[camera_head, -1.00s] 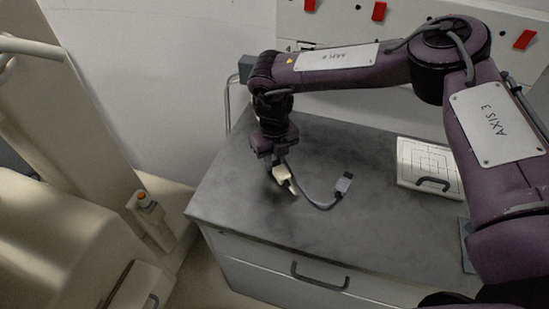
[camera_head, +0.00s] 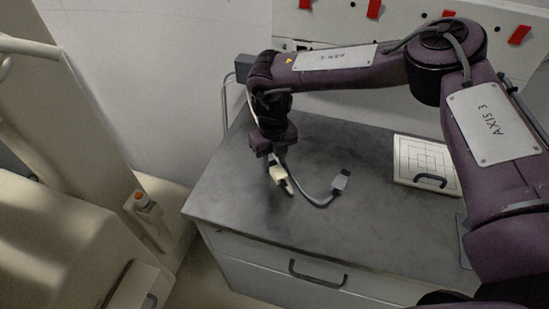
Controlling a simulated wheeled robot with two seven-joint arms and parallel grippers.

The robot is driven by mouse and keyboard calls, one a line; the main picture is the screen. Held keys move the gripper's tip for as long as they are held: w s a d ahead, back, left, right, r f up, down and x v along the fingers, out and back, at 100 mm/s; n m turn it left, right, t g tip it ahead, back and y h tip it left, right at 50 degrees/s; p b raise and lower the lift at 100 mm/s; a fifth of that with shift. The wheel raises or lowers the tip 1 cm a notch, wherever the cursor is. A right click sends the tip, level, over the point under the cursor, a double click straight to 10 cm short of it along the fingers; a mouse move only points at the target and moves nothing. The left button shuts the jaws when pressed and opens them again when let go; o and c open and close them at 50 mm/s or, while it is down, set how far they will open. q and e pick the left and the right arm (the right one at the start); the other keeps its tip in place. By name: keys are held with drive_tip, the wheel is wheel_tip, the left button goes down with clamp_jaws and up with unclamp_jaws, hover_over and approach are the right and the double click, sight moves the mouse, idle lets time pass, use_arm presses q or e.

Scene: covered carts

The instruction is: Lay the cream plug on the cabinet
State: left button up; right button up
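The cream plug (camera_head: 279,172) is at the lower end of my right gripper (camera_head: 276,158), over the left part of the grey cabinet top (camera_head: 235,185). The gripper points down and appears shut on the plug; its fingertips are small and partly hidden. I cannot tell whether the plug touches the surface. A grey cable (camera_head: 312,199) runs from near the plug to a grey connector (camera_head: 340,180) lying on the cabinet top to the right. My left gripper is not in view.
A white panel with a grid and dark handle (camera_head: 427,160) lies at the right of the cabinet top. The cabinet's front has a drawer with a dark handle (camera_head: 318,275). A wall panel with red tabs (camera_head: 374,9) stands behind. A cream machine (camera_head: 60,215) stands at the left.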

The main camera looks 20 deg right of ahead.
sight(271, 162)
drive_tip(key=shift+s+a+f, duration=0.35)
drive_tip(key=shift+s+f, duration=0.1)
drive_tip(key=shift+f, duration=0.05)
drive_tip(key=shift+r, duration=0.35)
wheel_tip(271, 162, up, 13)
drive_tip(key=b, duration=0.1)
drive_tip(key=shift+w+b, duration=0.3)
drive_tip(key=shift+w, duration=0.1)
drive_tip(key=shift+f, duration=0.1)
